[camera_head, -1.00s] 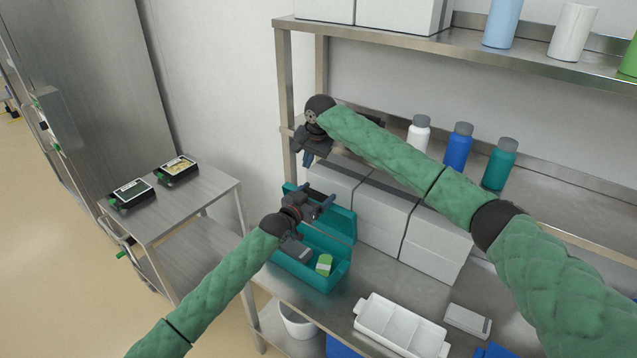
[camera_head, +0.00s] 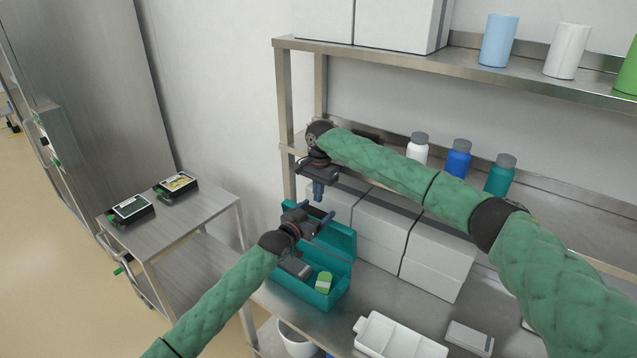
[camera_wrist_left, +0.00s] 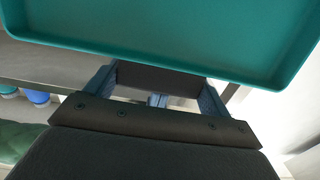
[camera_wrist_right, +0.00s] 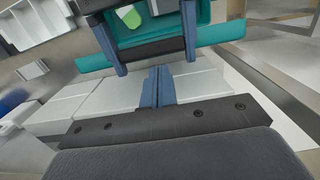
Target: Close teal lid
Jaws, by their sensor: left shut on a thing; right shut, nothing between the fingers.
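The teal box (camera_head: 312,297) stands on the steel bench with its teal lid (camera_head: 338,243) raised at the back. A small green-and-white item (camera_head: 323,282) and a grey item (camera_head: 297,268) lie inside. The lid fills the top of the left wrist view (camera_wrist_left: 180,30). My left gripper (camera_head: 318,216) is at the lid's edge, its fingers either side of a dark bar (camera_wrist_left: 155,78) there. My right gripper (camera_head: 318,193) is shut and empty, pointing down just above and behind my left gripper. Its closed fingertips (camera_wrist_right: 157,75) show in the right wrist view. My left gripper hides part of the lid.
Pale boxes (camera_head: 383,217) stand right behind the lid. A white divided tray (camera_head: 400,340) and a grey item (camera_head: 470,338) lie to the right on the bench. Several bottles (camera_head: 458,160) stand behind my right arm. A side table (camera_head: 190,225) holds two black trays.

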